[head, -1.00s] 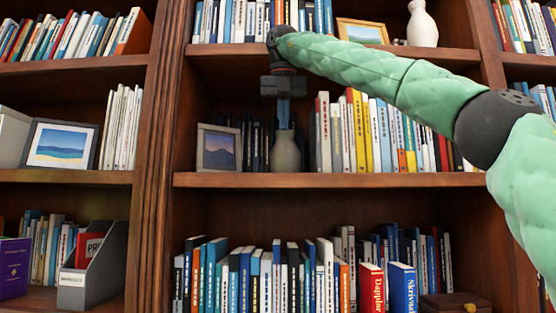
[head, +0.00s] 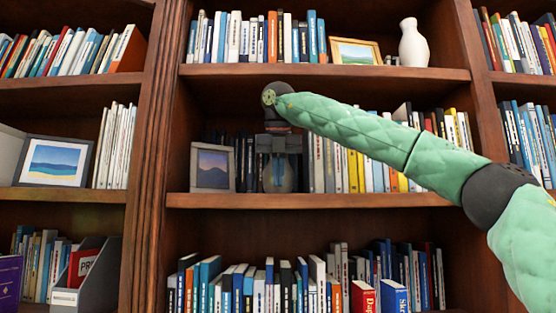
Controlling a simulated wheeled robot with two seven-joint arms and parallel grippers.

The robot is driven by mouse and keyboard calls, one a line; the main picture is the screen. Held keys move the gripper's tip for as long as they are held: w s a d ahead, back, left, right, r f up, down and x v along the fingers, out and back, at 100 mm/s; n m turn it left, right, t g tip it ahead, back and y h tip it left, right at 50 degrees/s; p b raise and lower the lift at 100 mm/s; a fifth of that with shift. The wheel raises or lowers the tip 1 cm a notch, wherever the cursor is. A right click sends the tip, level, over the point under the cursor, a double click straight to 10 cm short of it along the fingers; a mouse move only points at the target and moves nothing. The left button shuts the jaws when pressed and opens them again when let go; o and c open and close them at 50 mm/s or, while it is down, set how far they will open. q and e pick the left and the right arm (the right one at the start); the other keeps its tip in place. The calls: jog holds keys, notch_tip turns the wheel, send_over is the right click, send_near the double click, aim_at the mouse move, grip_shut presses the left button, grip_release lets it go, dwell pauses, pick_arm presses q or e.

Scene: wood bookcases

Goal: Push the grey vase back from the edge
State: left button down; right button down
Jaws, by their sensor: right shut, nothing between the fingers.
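The grey vase (head: 288,181) stands upright on the middle shelf (head: 330,200), near its front edge, between a framed picture and a row of books. My right gripper (head: 277,183) hangs in front of the vase, fingers pointing down, and hides its neck and part of its body. The gripper is shut with nothing in it. I cannot tell whether the fingers touch the vase. My left gripper is out of view.
A grey-framed picture (head: 213,168) stands left of the vase, with dark books (head: 246,165) beside and behind. Light and yellow books (head: 345,170) stand close on the right. The upper shelf (head: 330,74) runs above my right wrist.

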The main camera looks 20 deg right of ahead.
jog(key=w, duration=0.1)
jog(key=w+p, duration=0.1)
jog(key=shift+w+d+p, duration=0.25)
jog(key=shift+w+p, duration=0.1)
jog(key=shift+w, duration=0.05)
jog(key=shift+w+d, duration=0.15)
jog(key=shift+w, duration=0.15)
